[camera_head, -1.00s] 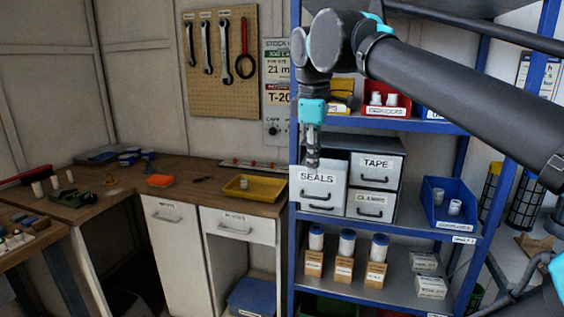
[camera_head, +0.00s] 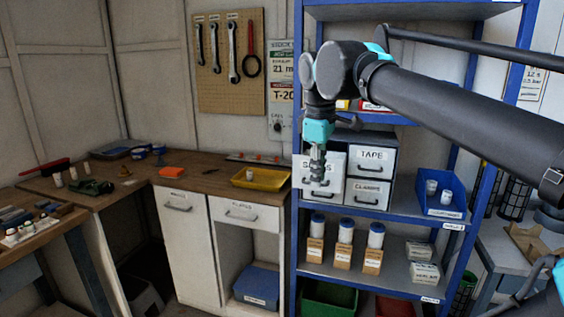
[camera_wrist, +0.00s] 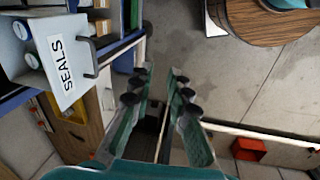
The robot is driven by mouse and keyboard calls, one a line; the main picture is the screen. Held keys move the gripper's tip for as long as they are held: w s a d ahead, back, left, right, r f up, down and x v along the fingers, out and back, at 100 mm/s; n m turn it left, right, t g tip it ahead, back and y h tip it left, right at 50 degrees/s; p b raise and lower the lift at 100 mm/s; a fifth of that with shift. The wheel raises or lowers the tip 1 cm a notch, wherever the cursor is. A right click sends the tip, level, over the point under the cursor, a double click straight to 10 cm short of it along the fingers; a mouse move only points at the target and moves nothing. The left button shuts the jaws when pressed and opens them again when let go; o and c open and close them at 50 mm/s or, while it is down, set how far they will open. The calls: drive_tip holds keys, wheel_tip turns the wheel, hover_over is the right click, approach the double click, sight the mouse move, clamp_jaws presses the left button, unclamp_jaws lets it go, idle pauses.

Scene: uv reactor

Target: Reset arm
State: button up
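My gripper (camera_head: 317,172) hangs pointing down in front of the blue shelf rack, overlapping the SEALS drawer front in the head view. In the wrist view my gripper (camera_wrist: 161,75) has its two dark fingers apart, with nothing between them. The white SEALS drawer (camera_wrist: 58,70) stands pulled out at the upper left of the wrist view, with white and blue items inside. Its handle lies left of the fingers, and I see a gap between them. The drawer (camera_head: 333,188) also shows in the head view, partly hidden by my gripper.
The blue rack (camera_head: 298,230) also holds TAPE (camera_head: 372,162) and CLAMPS drawers, a blue bin (camera_head: 441,196) and several blue-capped bottles. A wooden bench (camera_head: 190,180) with a yellow tray (camera_head: 263,180) stands left. A round wooden top (camera_wrist: 260,30) and open floor show in the wrist view.

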drive_tip(key=w+d+f+m, duration=0.1)
drive_tip(key=d+f+m, duration=0.2)
drive_tip(key=f, duration=0.7)
drive_tip(key=w+d+f+m, duration=0.15)
drive_tip(key=f+m, duration=0.25)
drive_tip(key=f, duration=0.6)
drive_tip(key=s+d+f+m+t, duration=0.1)
drive_tip(key=s+d+f+m, duration=0.2)
drive_tip(key=f, duration=0.4)
drive_tip(key=s+d+f+m+t, duration=0.1)
drive_tip(key=s+d+f+m, duration=0.1)
drive_tip(key=s+f, duration=0.3)
wheel_tip(320, 180, down, 4)
drive_tip(key=shift+s+d+r+m, duration=0.25)
drive_tip(key=shift+d+m, duration=0.15)
drive_tip(key=shift+m, duration=0.2)
drive_tip(key=shift+o, duration=0.4)
